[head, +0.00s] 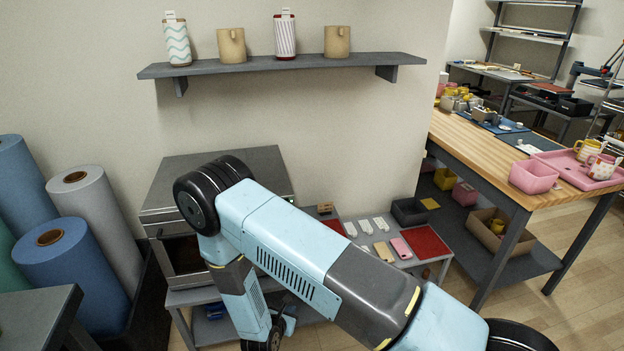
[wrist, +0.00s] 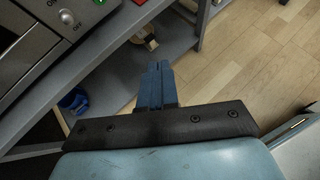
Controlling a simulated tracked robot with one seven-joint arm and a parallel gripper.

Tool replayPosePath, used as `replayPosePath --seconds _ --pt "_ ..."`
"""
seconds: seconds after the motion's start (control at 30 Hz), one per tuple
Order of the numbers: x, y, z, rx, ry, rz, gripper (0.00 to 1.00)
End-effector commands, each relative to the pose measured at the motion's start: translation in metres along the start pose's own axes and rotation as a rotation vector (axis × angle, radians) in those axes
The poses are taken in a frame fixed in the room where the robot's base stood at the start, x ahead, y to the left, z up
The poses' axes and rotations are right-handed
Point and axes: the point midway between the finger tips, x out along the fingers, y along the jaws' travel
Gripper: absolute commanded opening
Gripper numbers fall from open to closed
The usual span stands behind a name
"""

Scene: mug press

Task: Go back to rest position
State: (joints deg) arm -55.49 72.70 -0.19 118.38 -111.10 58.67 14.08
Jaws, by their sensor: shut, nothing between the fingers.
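My gripper (wrist: 157,84) shows in the wrist view with its two dark blue fingers together and nothing between them. It points down past the front of a grey cart, over its lower shelf (wrist: 105,85) and the wooden floor. In the head view my light blue arm reaches across the middle, and the gripper itself is hidden behind or below it. A grey machine (head: 268,163) stands on the cart behind my arm. In the wrist view its front panel (wrist: 30,35) with an ON/OFF knob is close by at the upper left.
A wall shelf (head: 285,66) holds mugs and tumblers. A wooden workbench (head: 480,150) is at the right. Large fabric-like rolls (head: 70,262) stand at the left. A blue item (wrist: 74,101) lies on the cart's lower shelf.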

Motion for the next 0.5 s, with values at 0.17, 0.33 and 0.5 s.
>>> replayPosePath --seconds 0.17,0.33,0.5 --pt "-0.003 0.003 0.032 0.069 -0.017 -0.038 0.0" --pt "-0.007 0.001 0.071 0.156 -0.037 -0.089 0.0" --pt "-0.015 -0.006 0.131 0.296 -0.064 -0.17 0.0"
